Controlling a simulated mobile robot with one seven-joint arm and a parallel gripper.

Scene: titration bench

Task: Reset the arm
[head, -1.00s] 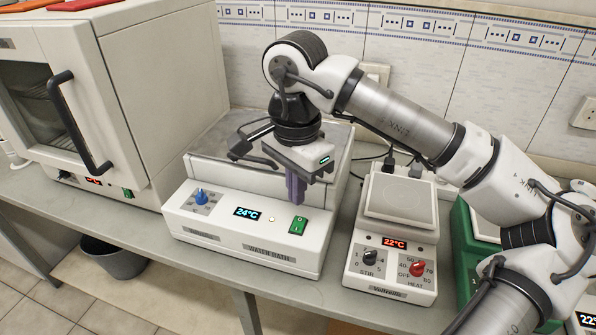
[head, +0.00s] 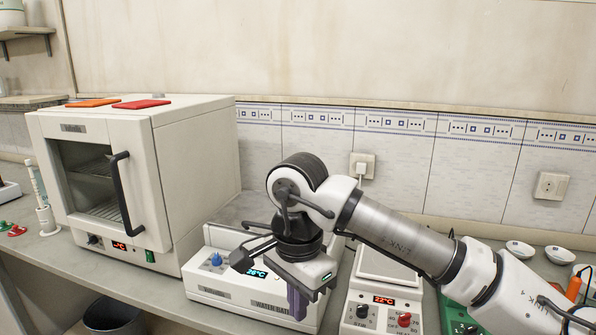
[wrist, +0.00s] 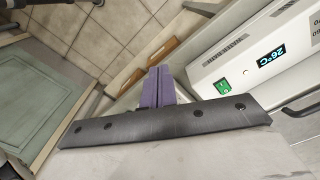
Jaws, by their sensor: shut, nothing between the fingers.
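My gripper (head: 297,301) has purple fingers that are closed together with nothing between them. In the head view it hangs pointing down in front of the white water bath (head: 215,291), hiding part of its front panel. In the wrist view the purple fingers (wrist: 158,88) are side by side, and the water bath front (wrist: 240,70) with its green switch and a blue 26°C display is to their right. My arm reaches in from the lower right of the head view.
A hotplate stirrer (head: 381,311) showing 22°C stands right of the water bath. A white oven (head: 190,160) with red and orange pads (head: 142,103) on top stands left. Small white dishes (head: 559,256) sit at the right. A bin (head: 112,316) is on the floor.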

